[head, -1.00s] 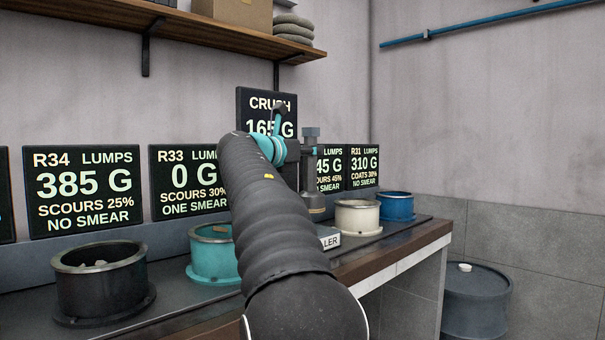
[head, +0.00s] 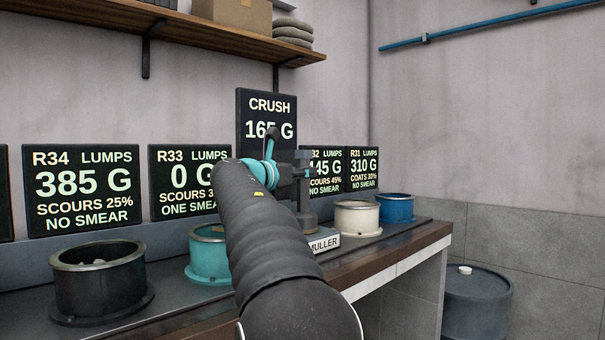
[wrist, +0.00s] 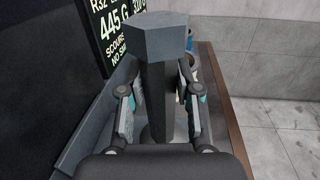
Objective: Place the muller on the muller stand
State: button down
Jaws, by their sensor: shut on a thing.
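The muller (head: 304,204) is a dark grey upright post with a wider head and a broad foot. My gripper (head: 298,174) is shut around its shaft, below the head. In the wrist view the muller's six-sided head (wrist: 154,24) fills the top middle, with a finger of my gripper (wrist: 157,105) on each side of the shaft. The muller stand's white label, reading MULLER (head: 323,244), shows just right of my arm at the counter's front. The muller's foot is low above or on the stand; my arm hides most of the stand, so contact cannot be told.
A cream pot (head: 357,220) and a blue pot (head: 396,208) stand to the right. A teal pot (head: 207,258) and a black pot (head: 98,283) stand to the left. The CRUSH sign (head: 266,110) rises close behind my gripper. A grey drum (head: 476,302) stands beyond the counter's end.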

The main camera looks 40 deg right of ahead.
jog(key=c, duration=0.8)
grip_release()
jog(key=v, duration=1.2)
jog(key=shift+b, duration=0.35)
